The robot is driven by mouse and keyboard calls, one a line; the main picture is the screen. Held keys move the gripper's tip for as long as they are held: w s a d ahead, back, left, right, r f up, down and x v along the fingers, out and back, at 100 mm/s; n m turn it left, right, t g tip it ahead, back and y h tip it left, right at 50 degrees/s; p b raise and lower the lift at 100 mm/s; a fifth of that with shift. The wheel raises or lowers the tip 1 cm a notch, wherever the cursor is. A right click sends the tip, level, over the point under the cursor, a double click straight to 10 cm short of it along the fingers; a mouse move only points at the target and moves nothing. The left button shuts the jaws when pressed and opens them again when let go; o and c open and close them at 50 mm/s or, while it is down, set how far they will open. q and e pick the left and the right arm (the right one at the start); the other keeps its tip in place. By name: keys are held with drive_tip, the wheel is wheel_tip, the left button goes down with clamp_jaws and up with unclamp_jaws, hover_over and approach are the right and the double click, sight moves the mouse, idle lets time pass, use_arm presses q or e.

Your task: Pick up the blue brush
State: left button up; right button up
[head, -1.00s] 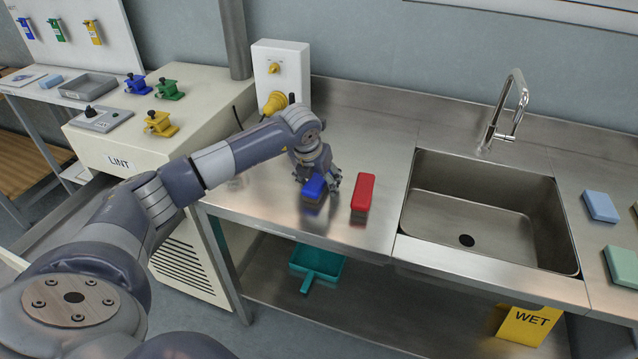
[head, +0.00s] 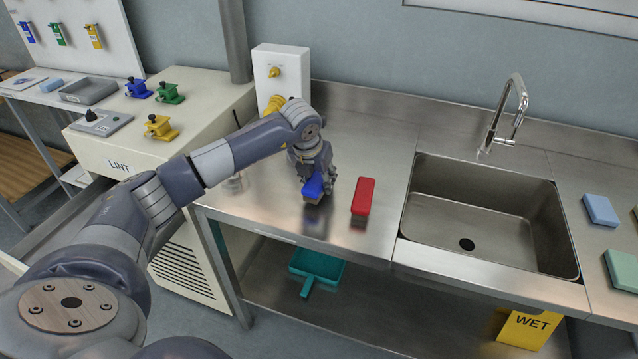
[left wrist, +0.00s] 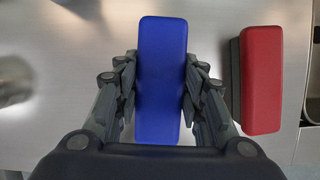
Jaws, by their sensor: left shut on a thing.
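The blue brush (head: 314,187) is at my left gripper (head: 316,176), over the steel counter left of the sink. In the left wrist view the blue brush (left wrist: 162,75) lies lengthwise between the two fingers of my left gripper (left wrist: 161,85), which are shut on its sides. In the head view part of the brush is hidden by the fingers. Whether its underside touches the counter is hard to tell. My right gripper is not in view.
A red brush (head: 363,197) stands on the counter just right of the blue one, also in the left wrist view (left wrist: 261,80). A sink (head: 490,215) is further right. A white box (head: 281,75) with a yellow knob stands behind. Counter in front is clear.

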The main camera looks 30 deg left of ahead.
use_arm(q)
wheel_tip(320, 180, up, 2)
drive_tip(key=shift+w+b, duration=0.1)
drive_tip(key=shift+b, duration=0.3)
drive_tip(key=s+b, duration=0.1)
drive_tip(key=s, duration=0.3)
drive_tip(key=s+a+r+b, duration=0.1)
drive_tip(key=s, duration=0.4)
drive_tip(key=s+b, duration=0.2)
drive_tip(key=s, duration=0.3)
drive_tip(key=shift+s+a+r, duration=0.15)
drive_tip(key=shift+a, duration=0.05)
drive_tip(key=shift+s+r+b, duration=0.2)
drive_tip(key=shift+s+b, duration=0.1)
drive_tip(key=shift+s, duration=0.6)
